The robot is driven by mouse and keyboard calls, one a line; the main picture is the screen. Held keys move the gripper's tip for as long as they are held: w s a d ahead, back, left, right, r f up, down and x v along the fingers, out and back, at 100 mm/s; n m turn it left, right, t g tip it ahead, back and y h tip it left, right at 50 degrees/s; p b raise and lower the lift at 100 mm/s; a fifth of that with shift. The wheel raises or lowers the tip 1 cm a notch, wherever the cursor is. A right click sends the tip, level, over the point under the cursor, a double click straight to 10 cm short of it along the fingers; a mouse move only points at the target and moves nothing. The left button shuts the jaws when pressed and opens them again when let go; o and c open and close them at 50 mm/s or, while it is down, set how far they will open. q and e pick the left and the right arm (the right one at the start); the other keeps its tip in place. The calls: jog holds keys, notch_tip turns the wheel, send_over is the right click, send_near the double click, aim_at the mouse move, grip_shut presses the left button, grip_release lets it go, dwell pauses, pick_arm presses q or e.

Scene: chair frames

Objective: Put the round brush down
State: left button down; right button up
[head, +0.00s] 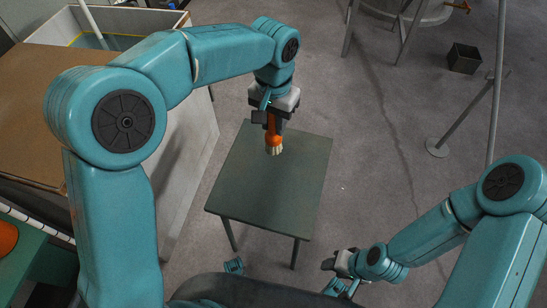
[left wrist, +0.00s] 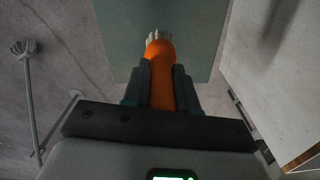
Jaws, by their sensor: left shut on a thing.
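The round brush (head: 272,135) has an orange handle and pale bristles. My left gripper (head: 272,112) is shut on its handle and holds it bristles down over the small green table (head: 300,185). In the left wrist view the brush's orange handle (left wrist: 160,75) sits between the two dark fingers of my left gripper (left wrist: 160,85), its pale bristles pointing away over the tabletop (left wrist: 205,40). I cannot tell whether the bristles touch the top. My right gripper (head: 338,262) is low, beside the table's front right; its fingers are too small to read.
The tabletop is otherwise bare. A large box-like unit with a brown top (head: 30,85) stands left of the table. A dark square bin (head: 464,58) and a thin stand (head: 436,147) are on the grey floor at right. A green surface (head: 25,265) is at lower left.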

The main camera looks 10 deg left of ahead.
pick_arm(q)
notch_tip(320, 180, down, 12)
jog(key=b, duration=0.3)
jog(key=c, duration=0.9)
grip_release()
pick_arm(e)
notch_tip(320, 180, down, 4)
jog(key=shift+r, duration=0.1)
pick_arm(q)
jog(key=shift+r, duration=0.2)
notch_tip(320, 180, up, 12)
jog(key=p, duration=0.3)
jog(key=shift+f+p, duration=0.1)
jog(key=shift+p, duration=0.25)
pick_arm(e)
notch_tip(320, 180, up, 4)
jog(key=shift+f, duration=0.1)
pick_arm(q)
jog(key=shift+s, duration=0.1)
pick_arm(e)
jog(key=shift+s, duration=0.1)
